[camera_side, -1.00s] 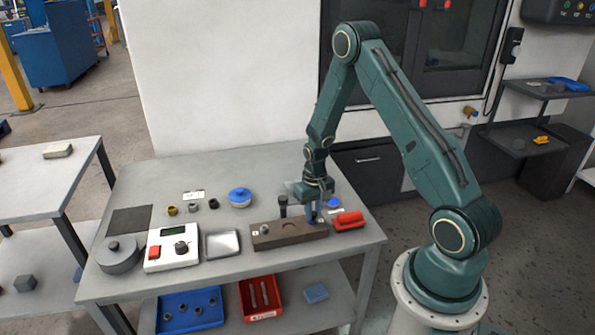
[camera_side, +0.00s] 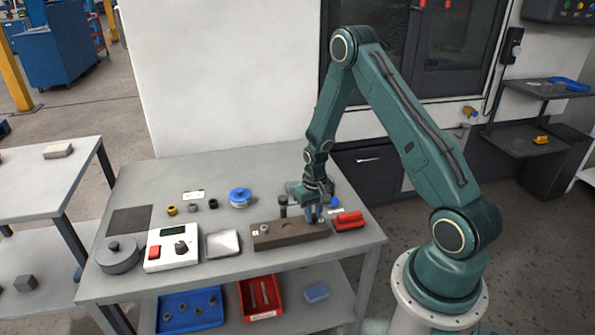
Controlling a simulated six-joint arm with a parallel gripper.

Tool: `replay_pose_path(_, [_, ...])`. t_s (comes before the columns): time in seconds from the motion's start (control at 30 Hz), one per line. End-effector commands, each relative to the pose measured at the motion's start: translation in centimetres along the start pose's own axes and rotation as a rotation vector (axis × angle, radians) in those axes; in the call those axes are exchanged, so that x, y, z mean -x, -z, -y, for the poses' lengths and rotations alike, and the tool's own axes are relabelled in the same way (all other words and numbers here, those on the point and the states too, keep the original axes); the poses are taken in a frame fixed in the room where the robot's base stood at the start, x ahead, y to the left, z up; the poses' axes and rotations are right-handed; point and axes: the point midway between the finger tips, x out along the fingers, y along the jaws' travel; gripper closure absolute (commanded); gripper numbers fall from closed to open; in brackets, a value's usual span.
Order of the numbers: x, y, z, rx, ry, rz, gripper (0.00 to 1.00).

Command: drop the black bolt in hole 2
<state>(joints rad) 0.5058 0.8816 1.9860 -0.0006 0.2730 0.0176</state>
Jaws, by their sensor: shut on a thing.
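My gripper (camera_side: 313,217) points down over the right end of a brown block (camera_side: 290,235) on the table. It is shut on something. The held piece is too small and too covered by the fingers to make out. A dark upright piece with a wider top (camera_side: 283,206) stands at the block's back edge, left of my gripper. I cannot tell whether it is in the block or behind it. A small silvery piece (camera_side: 264,229) sits at the block's left end. I cannot make out hole 2.
A red object (camera_side: 348,221) lies close right of the block. A metal tray (camera_side: 222,244), a white control box (camera_side: 172,248) and a grey round part (camera_side: 118,255) stand to the left. A blue round part (camera_side: 240,197) and several small rings are behind.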

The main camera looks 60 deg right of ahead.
Motion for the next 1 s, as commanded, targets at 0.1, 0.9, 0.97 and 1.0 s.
replay_pose_path(0.1, [-0.05,0.00,0.00,0.000,0.000,0.000,1.00])
replay_pose_path(0.9, [-0.63,0.00,0.00,0.000,0.000,0.000,0.64])
replay_pose_path(0.97, [-0.63,0.00,0.00,0.000,0.000,0.000,0.54])
replay_pose_path(1.0, [-0.63,0.00,0.00,0.000,0.000,0.000,0.54])
